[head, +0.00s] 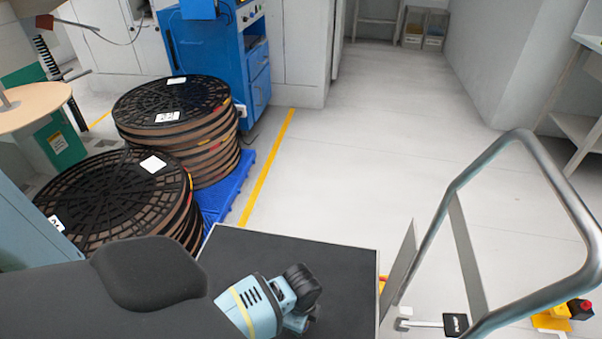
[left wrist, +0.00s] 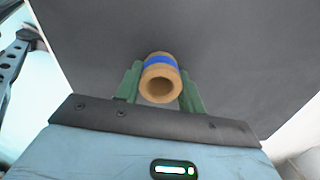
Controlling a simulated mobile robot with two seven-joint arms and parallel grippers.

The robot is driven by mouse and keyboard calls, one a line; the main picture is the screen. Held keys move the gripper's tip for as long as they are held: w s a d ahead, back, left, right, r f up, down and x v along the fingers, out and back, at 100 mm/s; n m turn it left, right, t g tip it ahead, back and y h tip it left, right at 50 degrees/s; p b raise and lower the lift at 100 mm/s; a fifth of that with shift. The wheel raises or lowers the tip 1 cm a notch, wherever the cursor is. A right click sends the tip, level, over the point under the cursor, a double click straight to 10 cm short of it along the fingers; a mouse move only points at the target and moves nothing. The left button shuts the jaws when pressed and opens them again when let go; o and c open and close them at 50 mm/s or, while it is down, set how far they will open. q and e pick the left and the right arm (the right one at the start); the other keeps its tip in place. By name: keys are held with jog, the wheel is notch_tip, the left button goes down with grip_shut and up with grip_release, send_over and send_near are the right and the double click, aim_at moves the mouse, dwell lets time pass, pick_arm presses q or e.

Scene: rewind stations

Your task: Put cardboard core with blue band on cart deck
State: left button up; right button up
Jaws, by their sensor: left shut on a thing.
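The cardboard core (left wrist: 161,87) is a short brown tube with a blue band, seen in the left wrist view with its open end facing the camera. My left gripper (left wrist: 160,79) has its green fingers shut on it, one on each side. Behind the core is the dark cart deck (left wrist: 235,50); I cannot tell whether the core touches it. In the head view the black deck (head: 330,255) lies at the bottom centre, with my left wrist over its front part. The left fingers and the core are hidden there. My right gripper is not in view.
A grey tubular cart handle (head: 460,180) rises at the deck's right side. Stacks of black reels (head: 170,105) stand on a blue pallet (head: 235,185) to the left. A blue machine (head: 205,55) is behind them. The visible far part of the deck is bare.

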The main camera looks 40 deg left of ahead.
pick_arm(q)
jog(key=shift+f, duration=0.15)
jog(key=o, duration=0.9)
jog(key=shift+o, duration=0.2)
notch_tip(320, 180, up, 12)
jog(key=p, duration=0.3)
jog(key=shift+p, duration=0.35)
